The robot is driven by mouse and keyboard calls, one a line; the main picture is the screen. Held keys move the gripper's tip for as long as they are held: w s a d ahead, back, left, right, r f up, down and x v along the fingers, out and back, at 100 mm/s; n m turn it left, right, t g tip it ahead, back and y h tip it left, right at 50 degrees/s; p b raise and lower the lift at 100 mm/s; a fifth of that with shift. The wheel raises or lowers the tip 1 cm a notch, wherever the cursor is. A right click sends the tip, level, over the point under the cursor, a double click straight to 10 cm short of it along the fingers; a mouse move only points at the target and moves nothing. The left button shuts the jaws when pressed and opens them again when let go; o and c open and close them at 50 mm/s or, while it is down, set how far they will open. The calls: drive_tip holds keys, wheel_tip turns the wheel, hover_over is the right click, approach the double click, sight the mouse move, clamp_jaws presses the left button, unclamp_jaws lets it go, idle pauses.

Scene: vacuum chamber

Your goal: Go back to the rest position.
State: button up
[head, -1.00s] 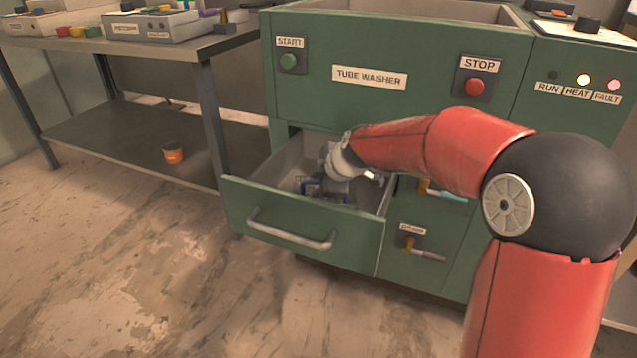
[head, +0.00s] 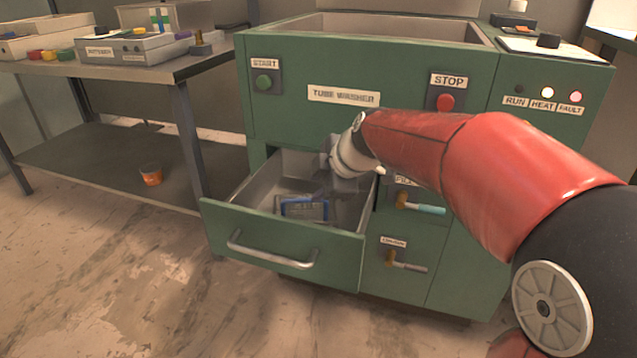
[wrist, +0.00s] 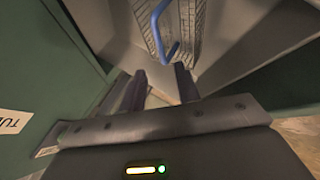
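My gripper (wrist: 161,84) is open in the wrist view, with a gap and nothing held between its two dark fingers. In the head view my gripper (head: 343,186) is above the back right part of the open drawer (head: 285,246), partly in shadow. A blue-handled mesh basket (head: 304,207) lies in the drawer. In the wrist view its blue handle (wrist: 157,28) and mesh show beyond the fingertips, apart from them. My red arm reaches in from the right and hides part of the washer front.
The green tube washer (head: 295,115) has its drawer pulled out to the front. Two valve handles (head: 420,207) (head: 405,262) stick out right of it. A table (head: 90,72) with trays stands left, an orange cup (head: 151,175) on its lower shelf. The floor in front is clear.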

drive_tip(key=s+d+r+m+h+p, duration=0.1)
drive_tip(key=s+d+r+m+p, duration=0.1)
drive_tip(key=s+m, duration=0.1)
drive_tip(key=s+d+r+m+h+p, duration=0.1)
drive_tip(key=s+d+r+m+p, duration=0.1)
drive_tip(key=s, duration=0.4)
drive_tip(key=s+d+r+m+h+p, duration=0.1)
drive_tip(key=s+d+r+m+p, duration=0.1)
drive_tip(key=s+d+m, duration=0.1)
drive_tip(key=shift+s+m, duration=0.8)
drive_tip(key=shift+s, duration=0.4)
drive_tip(key=s+d+m+h+p, duration=0.2)
drive_tip(key=s+d+m+p, duration=0.2)
drive_tip(key=s+d+m, duration=0.3)
drive_tip(key=s+m, duration=0.3)
drive_tip(key=s, duration=0.2)
drive_tip(key=shift+s+r+g+p, duration=0.2)
drive_tip(key=shift+s+g+p, duration=0.1)
drive_tip(key=shift+s+p, duration=0.1)
drive_tip(key=shift+w, duration=0.1)
